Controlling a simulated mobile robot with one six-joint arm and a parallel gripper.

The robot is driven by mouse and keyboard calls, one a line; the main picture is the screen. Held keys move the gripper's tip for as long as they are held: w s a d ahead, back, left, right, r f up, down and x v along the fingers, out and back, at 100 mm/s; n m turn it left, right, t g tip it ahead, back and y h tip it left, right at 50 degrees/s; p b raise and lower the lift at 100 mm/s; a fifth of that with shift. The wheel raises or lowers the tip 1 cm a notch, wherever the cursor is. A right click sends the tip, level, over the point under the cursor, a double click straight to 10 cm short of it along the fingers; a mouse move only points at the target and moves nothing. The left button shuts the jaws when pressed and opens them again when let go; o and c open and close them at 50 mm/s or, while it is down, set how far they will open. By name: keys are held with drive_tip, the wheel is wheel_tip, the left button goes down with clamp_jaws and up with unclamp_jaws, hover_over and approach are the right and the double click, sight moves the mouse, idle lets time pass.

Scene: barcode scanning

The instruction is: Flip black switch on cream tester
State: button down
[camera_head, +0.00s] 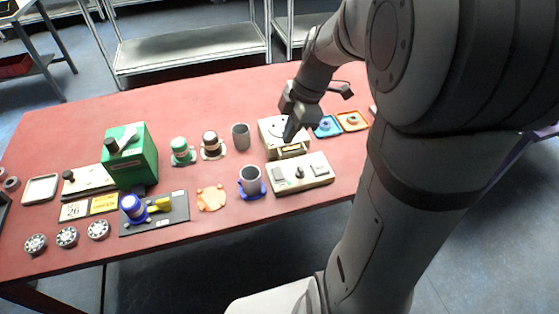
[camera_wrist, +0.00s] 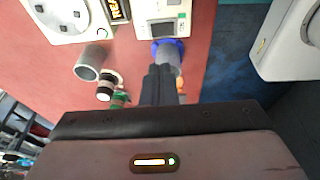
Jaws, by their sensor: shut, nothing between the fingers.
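The cream tester (camera_head: 316,180) lies near the table's front edge in the head view, with a small black switch (camera_head: 299,173) standing at its middle and a grey panel at its left. Part of the tester (camera_wrist: 150,9) shows at the top of the wrist view; I cannot make out the black switch there. My gripper (camera_head: 288,136) is shut and empty, above the cream device behind the tester and apart from the switch. Its closed fingers (camera_wrist: 158,80) point toward the blue-based grey cup in the wrist view.
A cream device (camera_head: 270,131) with a dial and lit display stands behind the tester. A grey cup (camera_head: 251,180) on a blue base stands left of the tester. Another grey cup (camera_head: 241,137), a green box (camera_head: 133,158) and jars stand further left. Blue and orange trays (camera_head: 352,121) lie right.

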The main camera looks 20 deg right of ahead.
sight(277, 171)
drive_tip(key=x, duration=0.6)
drive_tip(key=d+x, duration=0.1)
drive_tip(key=x, duration=0.2)
drive_tip(key=shift+w+a+f, duration=0.1)
drive_tip(key=shift+a+f, duration=0.05)
drive_tip(key=shift+f, duration=0.3)
drive_tip(key=shift+w+f, duration=0.1)
drive_tip(key=shift+f, duration=0.4)
drive_tip(key=shift+w+f+g, duration=0.1)
drive_tip(key=shift+f+g, duration=0.15)
drive_tip(key=shift+g, duration=0.15)
drive_tip(key=shift+s+r+b, duration=0.1)
drive_tip(key=shift+s+b, duration=0.35)
drive_tip(key=shift+s, duration=0.4)
